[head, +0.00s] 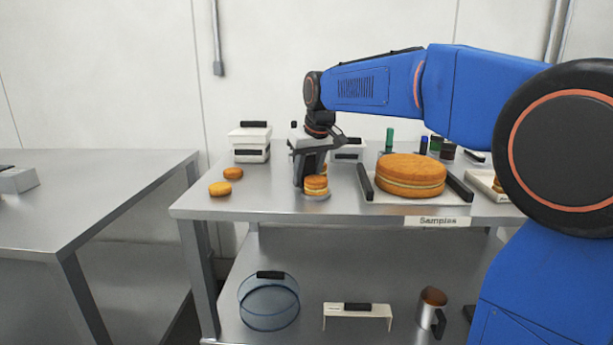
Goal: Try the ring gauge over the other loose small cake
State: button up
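A clear blue ring with a dark grip on its rim, which looks like the ring gauge (268,316), stands on the lower shelf at left. Two loose small orange cakes lie on the table top at left: a rear one (233,173) and a front one (220,188). A small layered cake (316,186) stands on a round grey base near the table's front edge. My gripper (303,183) points down right beside this layered cake, on its left. Whether its fingers touch the cake is unclear, and the finger gap is hidden.
A large layered cake (410,172) sits on a tray with dark side bars. White boxes with dark grips (249,143) and small bottles (390,137) stand behind. A white bridge-shaped piece (357,312) and a handled cup (431,314) share the lower shelf. Another table (90,200) is at left.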

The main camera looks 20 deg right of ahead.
jog(key=shift+r, duration=0.1)
jog(key=shift+r, duration=4.8)
